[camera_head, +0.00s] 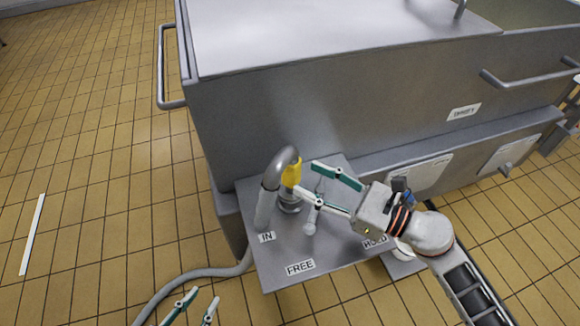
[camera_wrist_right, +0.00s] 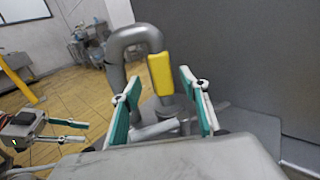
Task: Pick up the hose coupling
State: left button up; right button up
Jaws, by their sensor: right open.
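The hose coupling (camera_head: 291,172) has a yellow sleeve at the end of a bent grey hose (camera_head: 270,178). It stands upright over a round metal fitting (camera_head: 290,205) on a grey shelf. In the right wrist view the yellow sleeve (camera_wrist_right: 160,74) shows between the fingertips of my right gripper (camera_wrist_right: 159,80), beyond them or level with them; I cannot tell which. My right gripper (camera_head: 307,177) is open, reaching in from the right, its tips close to the coupling. My left gripper (camera_head: 205,294) is open and empty at the bottom left, away from the coupling.
The grey shelf (camera_head: 270,250) carries labels IN, FREE and HOLD, and a grey lever (camera_head: 310,222) beside the fitting. A large metal vat (camera_head: 330,100) rises behind. The hose runs down to the tiled floor (camera_head: 90,150), which is open at left.

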aim_at(298, 173)
jog(key=x, duration=0.6)
jog(key=shift+w+f, duration=0.1)
grip_shut()
